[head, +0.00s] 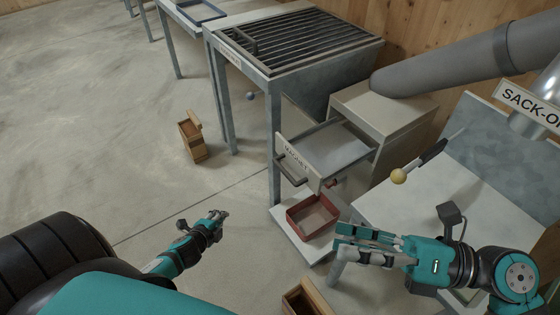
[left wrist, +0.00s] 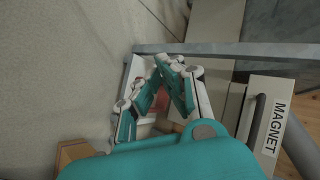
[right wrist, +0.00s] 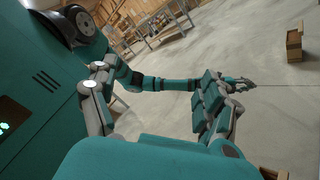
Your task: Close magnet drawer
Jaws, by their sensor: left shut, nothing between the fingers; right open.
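The magnet drawer (head: 322,153) stands pulled out of its grey housing (head: 384,108), with its inside showing. Its front carries a MAGNET label and a bar handle (head: 291,170). In the left wrist view the labelled drawer front (left wrist: 268,120) is at the right. My left gripper (head: 222,214) is shut and empty, in the air left of the drawer and apart from it; it also shows in the left wrist view (left wrist: 166,70). My right gripper (head: 340,243) is open and empty, in front of and below the drawer, near the red tray. Neither gripper touches the handle.
A red tray (head: 291,216) sits on a low shelf below the drawer. A grated table (head: 300,42) stands behind left, its leg beside the drawer. Wooden boxes (head: 193,137) stand on the floor.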

